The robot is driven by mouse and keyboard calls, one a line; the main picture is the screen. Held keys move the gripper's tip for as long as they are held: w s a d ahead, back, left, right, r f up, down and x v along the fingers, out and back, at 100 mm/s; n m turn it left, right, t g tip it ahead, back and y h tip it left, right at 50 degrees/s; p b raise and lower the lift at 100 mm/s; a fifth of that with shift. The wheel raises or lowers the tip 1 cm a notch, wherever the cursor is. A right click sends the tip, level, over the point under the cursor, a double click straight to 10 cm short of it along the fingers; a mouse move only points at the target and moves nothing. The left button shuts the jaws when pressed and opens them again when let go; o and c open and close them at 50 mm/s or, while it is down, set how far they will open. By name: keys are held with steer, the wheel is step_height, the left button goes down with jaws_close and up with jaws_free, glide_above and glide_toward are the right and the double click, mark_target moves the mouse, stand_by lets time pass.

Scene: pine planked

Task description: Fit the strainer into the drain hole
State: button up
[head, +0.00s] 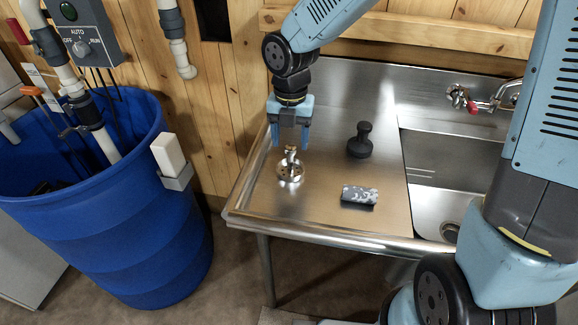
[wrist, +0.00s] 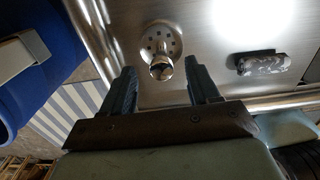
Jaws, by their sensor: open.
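The metal strainer (head: 290,172), a round perforated cup with an upright knob, stands on the left part of the steel drainboard (head: 320,218). In the wrist view the strainer (wrist: 160,47) shows its ring of holes and its shiny knob, just beyond and between the fingertips. My gripper (head: 290,142) is open and empty, pointing down just above the strainer; in the wrist view its two fingers (wrist: 164,75) are spread apart. The drain hole (head: 450,232) is at the bottom of the sink basin at the right, partly hidden by my own body.
A black knobbed object (head: 360,140) stands right of the strainer. A grey mottled block (head: 359,195) lies nearer the front edge. A faucet with a red handle (head: 474,106) is behind the basin. A blue barrel (head: 150,240) stands left of the counter.

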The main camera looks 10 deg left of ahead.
mark_target(291, 145)
steer(key=shift+f, duration=1.8)
steer(key=shift+c, duration=0.2)
jaws_close()
